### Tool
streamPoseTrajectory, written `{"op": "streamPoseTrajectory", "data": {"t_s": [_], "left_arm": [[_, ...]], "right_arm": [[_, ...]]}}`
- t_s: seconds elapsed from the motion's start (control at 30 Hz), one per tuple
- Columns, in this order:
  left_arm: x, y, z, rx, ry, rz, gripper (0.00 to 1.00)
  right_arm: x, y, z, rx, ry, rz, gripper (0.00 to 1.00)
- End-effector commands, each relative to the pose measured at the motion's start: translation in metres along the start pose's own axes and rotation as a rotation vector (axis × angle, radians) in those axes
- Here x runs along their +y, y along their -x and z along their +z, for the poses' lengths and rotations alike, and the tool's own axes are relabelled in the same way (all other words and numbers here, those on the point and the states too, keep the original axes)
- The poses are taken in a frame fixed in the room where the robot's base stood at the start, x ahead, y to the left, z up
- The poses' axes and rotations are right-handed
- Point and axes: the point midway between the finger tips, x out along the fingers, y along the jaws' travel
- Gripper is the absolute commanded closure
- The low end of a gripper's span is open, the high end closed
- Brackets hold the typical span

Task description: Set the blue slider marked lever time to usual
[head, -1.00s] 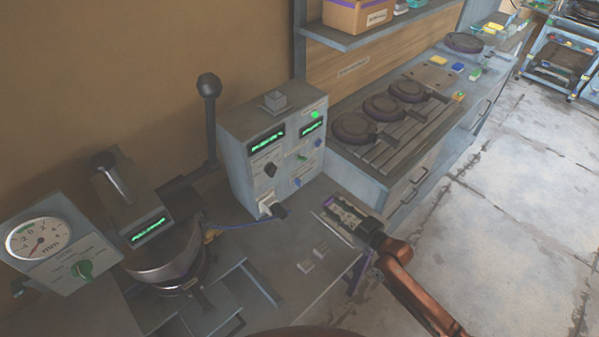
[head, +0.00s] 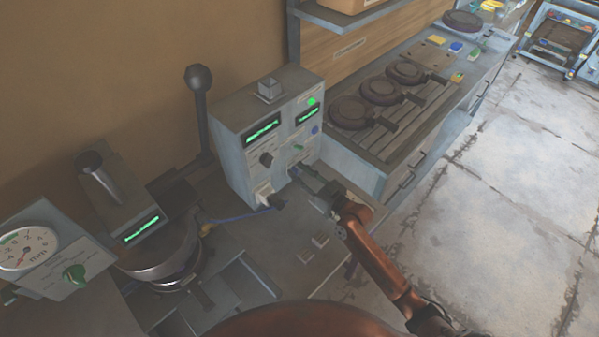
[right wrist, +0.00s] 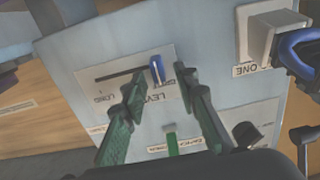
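The blue slider (right wrist: 157,69) stands in a dark slot (right wrist: 118,76) on a pale label plate on the control box (head: 232,165). In the right wrist view the picture is upside down; the slider is at the slot's right end, opposite the end that seems to read LONG. The other markings are too small to read surely. My right gripper (right wrist: 162,86) is open, with green-padded fingers apart and their tips close to the slider, one on each side in the picture. Contact cannot be told. In the head view my right gripper (head: 304,173) largely covers that part of the panel. My left gripper is not in view.
A green slider (right wrist: 172,140) sits on another plate close to my fingers. A white socket (right wrist: 268,35) with a blue cable (right wrist: 300,45) stands beside the slider plate. A dark knob (head: 266,159) is on the panel. The press lever (head: 200,100) rises behind.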

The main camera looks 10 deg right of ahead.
Motion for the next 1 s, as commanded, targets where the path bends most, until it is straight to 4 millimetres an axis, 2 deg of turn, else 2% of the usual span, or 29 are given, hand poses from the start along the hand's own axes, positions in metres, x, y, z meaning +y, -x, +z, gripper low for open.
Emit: {"op": "streamPoseTrajectory", "data": {"t_s": [0.17, 0.57, 1.0], "left_arm": [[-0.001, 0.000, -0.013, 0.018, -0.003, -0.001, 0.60], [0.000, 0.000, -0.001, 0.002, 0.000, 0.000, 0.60], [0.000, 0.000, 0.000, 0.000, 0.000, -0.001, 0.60]], "right_arm": [[0.000, 0.000, 0.000, 0.000, 0.000, 0.000, 0.72], [0.000, 0.000, 0.000, 0.000, 0.000, 0.000, 0.99], [0.000, 0.000, 0.000, 0.000, 0.000, 0.000, 1.00]]}}
